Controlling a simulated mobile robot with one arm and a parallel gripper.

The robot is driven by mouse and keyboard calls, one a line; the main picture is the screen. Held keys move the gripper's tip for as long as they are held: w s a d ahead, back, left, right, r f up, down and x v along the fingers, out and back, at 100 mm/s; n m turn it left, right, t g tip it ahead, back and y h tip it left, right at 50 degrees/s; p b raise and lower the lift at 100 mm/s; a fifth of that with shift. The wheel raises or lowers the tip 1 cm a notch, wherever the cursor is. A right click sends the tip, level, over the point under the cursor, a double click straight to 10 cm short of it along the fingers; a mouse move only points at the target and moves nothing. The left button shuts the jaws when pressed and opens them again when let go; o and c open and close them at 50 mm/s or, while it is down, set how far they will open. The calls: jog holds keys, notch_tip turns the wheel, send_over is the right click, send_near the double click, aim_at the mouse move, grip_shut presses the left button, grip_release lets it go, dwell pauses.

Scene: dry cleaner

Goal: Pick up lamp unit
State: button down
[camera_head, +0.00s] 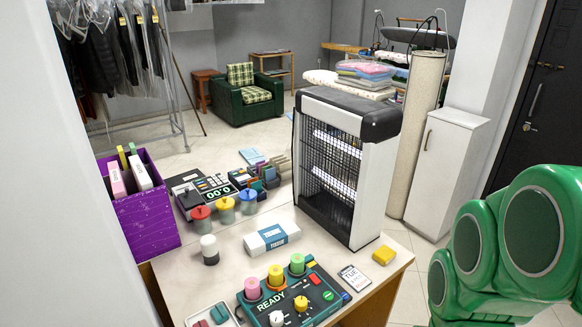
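The lamp unit (345,165) looks to be the tall white and black box with a dark grille and glowing tubes. It stands upright on the back right part of the counter (227,288). Its grille faces left and toward the front, and its white side panel faces right. Large green rounded parts at the lower right look like links of my arm. They are apart from the lamp unit in the picture. My gripper cannot be seen.
A green control box (292,297) with coloured knobs, a white tissue box (268,239), a yellow block (383,255) and a card (354,278) lie before the lamp unit. A payment terminal (215,190) and a purple box (139,209) stand left. A white cabinet (445,170) stands behind, right.

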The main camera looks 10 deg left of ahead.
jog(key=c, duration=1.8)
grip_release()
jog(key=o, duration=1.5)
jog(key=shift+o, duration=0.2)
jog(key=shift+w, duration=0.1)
